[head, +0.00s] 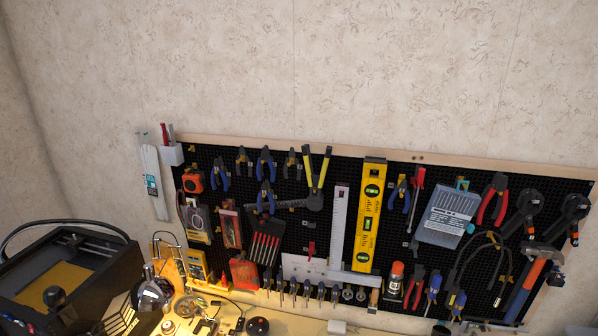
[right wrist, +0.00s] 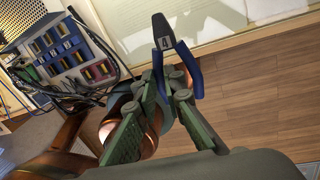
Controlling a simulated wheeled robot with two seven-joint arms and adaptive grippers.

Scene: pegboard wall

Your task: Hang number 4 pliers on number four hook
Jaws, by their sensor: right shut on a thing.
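In the right wrist view, the number 4 pliers (right wrist: 163,30) have black jaws, blue handles and a white label reading 4. My right gripper (right wrist: 170,84) has green pads and is shut on the pliers by the handles, with the jaws pointing up in the picture. The lower handles are partly hidden by the fingers. In the head view, the black pegboard (head: 320,232) hangs on the wall with several blue-handled pliers (head: 265,162) on its upper left. The number four hook cannot be picked out, as no hook numbers are legible. Neither gripper shows in the head view.
The board is crowded: a yellow level (head: 371,215), a metal ruler (head: 338,225), red-handled pliers (head: 492,200) and a hammer (head: 530,280). A black machine (head: 65,275) stands at lower left. The right wrist view shows a cabled device (right wrist: 70,55) and wooden floor (right wrist: 265,85).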

